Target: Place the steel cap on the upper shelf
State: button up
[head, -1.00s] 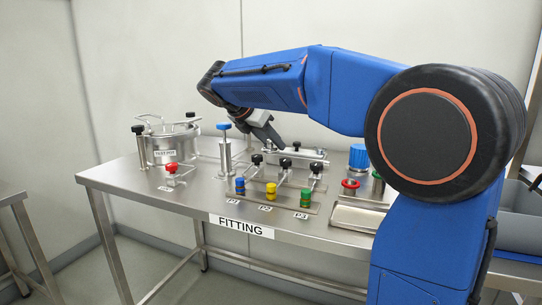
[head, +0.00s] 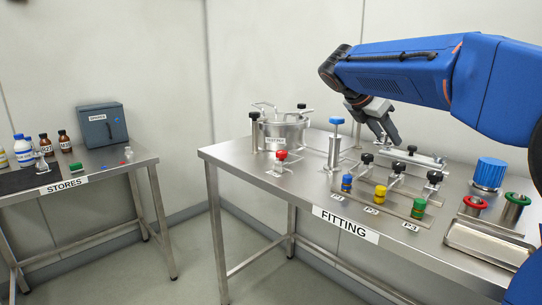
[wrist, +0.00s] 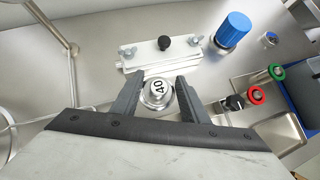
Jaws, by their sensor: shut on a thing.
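The steel cap (wrist: 157,92), a small round silvery piece marked 40, sits between the two fingers of my gripper (wrist: 157,88) in the wrist view. My gripper is shut on it. In the head view my gripper (head: 387,138) points down over the back part of the fitting table, and the cap cannot be made out there. I cannot tell whether the cap is clear of the table. No upper shelf shows in either view.
The fitting table (head: 225,158) carries a steel pot (head: 282,132), a blue-topped post (head: 335,145), a clamped plate (head: 415,157), several coloured valves and a blue knurled cap (head: 489,174). The stores table (head: 110,165) stands left, with bottles and a grey box (head: 102,125). Open floor lies between.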

jog(key=shift+d+r, duration=0.1)
send_near(388, 174)
jog(key=shift+x, duration=2.5)
jog(key=o, duration=1.3)
